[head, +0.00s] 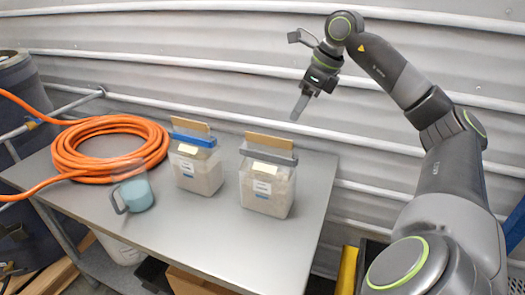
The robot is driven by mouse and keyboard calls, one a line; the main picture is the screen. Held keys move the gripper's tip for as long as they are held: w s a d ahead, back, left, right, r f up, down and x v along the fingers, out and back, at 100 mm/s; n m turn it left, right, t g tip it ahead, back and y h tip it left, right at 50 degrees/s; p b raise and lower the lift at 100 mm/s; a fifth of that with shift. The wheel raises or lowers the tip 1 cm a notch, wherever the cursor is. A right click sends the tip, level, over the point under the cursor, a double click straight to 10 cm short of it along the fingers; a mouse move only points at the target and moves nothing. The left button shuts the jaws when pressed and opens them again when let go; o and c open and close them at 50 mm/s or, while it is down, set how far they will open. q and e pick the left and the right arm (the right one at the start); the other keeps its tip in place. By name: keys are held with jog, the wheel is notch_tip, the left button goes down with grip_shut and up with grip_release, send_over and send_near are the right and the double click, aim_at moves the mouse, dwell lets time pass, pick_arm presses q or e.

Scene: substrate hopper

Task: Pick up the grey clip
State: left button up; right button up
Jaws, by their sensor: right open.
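The grey clip (270,157) is a long bar lying across the top of the right-hand clear bag (266,192), which stands upright on the metal table (215,245). A tan strip (270,140) sticks up behind it. My right gripper (300,107) is above and a little right of the grey clip in the picture, pointing down, apart from it. It is open and holds nothing that I can see; its fingers overlap from this side. My left gripper is out of view.
A blue clip (194,139) closes a similar bag (197,172) to the left. A blue mug (134,194) and a coiled orange hose (110,150) lie further left. The table's right part is bare. A corrugated wall (200,60) stands behind.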

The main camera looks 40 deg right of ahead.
aim_at(282, 143)
jog(key=p+x, duration=0.2)
jog(key=x, duration=0.7)
jog(key=shift+a+f+p, duration=0.1)
jog(key=shift+f+p, duration=0.1)
jog(key=shift+p, duration=0.2)
jog(key=shift+a+f, duration=0.1)
jog(key=shift+f, duration=0.15)
jog(key=shift+f+p, duration=0.25)
jog(key=shift+p, duration=0.25)
jog(key=p+x, duration=0.2)
jog(key=x, duration=0.1)
jog(key=shift+w+f, duration=0.1)
jog(key=shift+f, duration=0.1)
jog(key=shift+w+a+f, duration=0.1)
jog(key=shift+w+f, duration=0.05)
jog(key=shift+f, duration=0.45)
jog(key=c, duration=1.1)
jog(key=shift+o, duration=0.2)
